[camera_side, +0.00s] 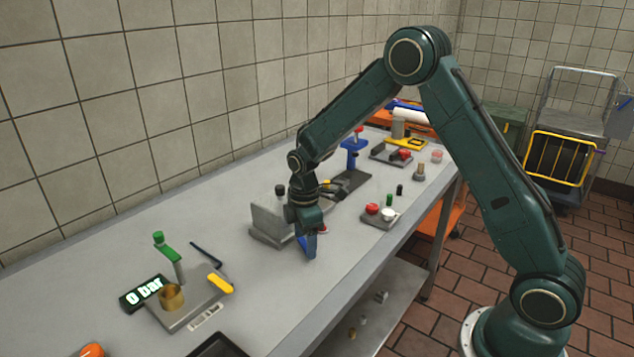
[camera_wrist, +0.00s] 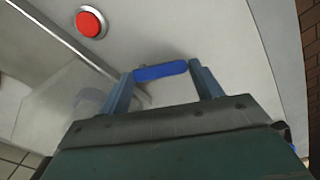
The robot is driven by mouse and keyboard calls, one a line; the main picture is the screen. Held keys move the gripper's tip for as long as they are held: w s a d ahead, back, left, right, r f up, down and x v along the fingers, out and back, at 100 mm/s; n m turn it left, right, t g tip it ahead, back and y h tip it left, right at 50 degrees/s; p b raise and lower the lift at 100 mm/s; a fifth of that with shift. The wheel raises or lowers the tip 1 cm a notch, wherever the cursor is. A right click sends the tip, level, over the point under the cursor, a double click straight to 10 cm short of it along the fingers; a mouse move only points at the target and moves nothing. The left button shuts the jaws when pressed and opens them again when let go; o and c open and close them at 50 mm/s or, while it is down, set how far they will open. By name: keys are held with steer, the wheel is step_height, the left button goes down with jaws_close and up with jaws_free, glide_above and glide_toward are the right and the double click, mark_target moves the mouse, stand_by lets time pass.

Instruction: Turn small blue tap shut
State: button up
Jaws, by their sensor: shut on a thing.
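The small blue tap handle (camera_wrist: 160,71) shows in the wrist view as a short, rounded blue bar. It lies across the gap between my two fingers. My gripper (camera_wrist: 164,69) is shut on it, with one finger at each end of the bar. In the side view my gripper (camera_side: 306,249) points down, low over the middle of the grey bench. Blue shows at its fingertips there, but handle and fingers are hard to tell apart. The tap's body and the pipe under the handle are hidden from view.
A red button (camera_wrist: 91,23) is close by my gripper. A grey upright plate (camera_side: 270,226) stands just left of my gripper. Farther left are a display reading "0 bar" (camera_side: 143,292), a green handle (camera_side: 164,245) and a yellow lever (camera_side: 220,284).

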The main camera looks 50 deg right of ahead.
steer(key=m, duration=0.4)
steer(key=a+m, duration=0.1)
steer(key=shift+w+m, duration=0.4)
steer(key=m, duration=0.3)
steer(key=w+m, duration=0.1)
steer(key=m, duration=0.2)
steer(key=shift+w+a, duration=0.1)
steer(key=shift+w, duration=0.05)
steer(key=o, duration=0.7)
steer(key=shift+r, duration=0.15)
step_height(320, 180, up, 14)
steer(key=shift+f, duration=0.25)
steer(key=shift+r, duration=0.1)
stand_by(0.5)
